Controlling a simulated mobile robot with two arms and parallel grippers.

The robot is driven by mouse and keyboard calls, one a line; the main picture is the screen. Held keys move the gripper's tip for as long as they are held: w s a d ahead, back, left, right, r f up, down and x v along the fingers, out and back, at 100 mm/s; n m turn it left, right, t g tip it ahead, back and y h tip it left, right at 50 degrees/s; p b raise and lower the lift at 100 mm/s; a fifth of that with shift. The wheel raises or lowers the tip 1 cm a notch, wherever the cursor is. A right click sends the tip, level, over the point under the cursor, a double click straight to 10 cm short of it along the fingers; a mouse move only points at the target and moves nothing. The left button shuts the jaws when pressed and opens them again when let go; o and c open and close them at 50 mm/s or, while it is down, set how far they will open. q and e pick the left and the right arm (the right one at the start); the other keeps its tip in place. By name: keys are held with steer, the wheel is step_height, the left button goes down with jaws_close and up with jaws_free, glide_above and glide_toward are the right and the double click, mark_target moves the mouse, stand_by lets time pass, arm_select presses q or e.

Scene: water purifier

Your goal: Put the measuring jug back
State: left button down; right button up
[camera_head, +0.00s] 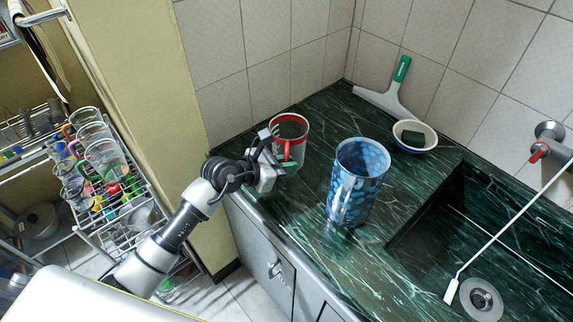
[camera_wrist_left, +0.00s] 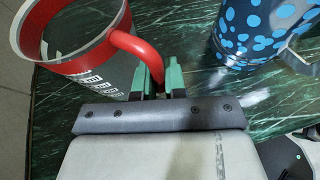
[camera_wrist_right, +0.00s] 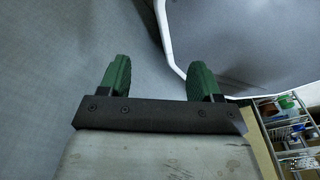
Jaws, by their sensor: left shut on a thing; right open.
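The measuring jug (camera_head: 291,128) is clear with a red rim and red handle. It is at the back left of the green marble counter (camera_head: 310,101), and it also shows in the left wrist view (camera_wrist_left: 95,70), upright with white markings. My left gripper (camera_head: 284,165) is shut on its red handle; in the left wrist view the green fingers (camera_wrist_left: 157,78) are on either side of the handle. I cannot tell whether the jug's base touches the counter. My right gripper (camera_wrist_right: 160,82) is open and empty in the right wrist view and is not in the head view.
A blue spotted pitcher (camera_head: 358,180) stands right of the jug. A squeegee (camera_head: 390,95) and a bowl with a sponge (camera_head: 414,135) are by the wall. The sink (camera_head: 470,225) is at right. A wire rack (camera_head: 105,215) with several glasses stands at left.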

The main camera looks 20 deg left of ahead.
arm_select(q)
steer(key=shift+f, duration=0.15)
steer(key=c, duration=1.2)
jaws_free()
steer(key=shift+r, duration=0.25)
steer(key=shift+s+a, duration=0.25)
steer(key=b+v, duration=0.1)
steer(key=v, duration=1)
steer(key=shift+s+a+r+b, duration=0.1)
steer(key=shift+s+r+b, duration=0.05)
steer(key=shift+b, duration=0.2)
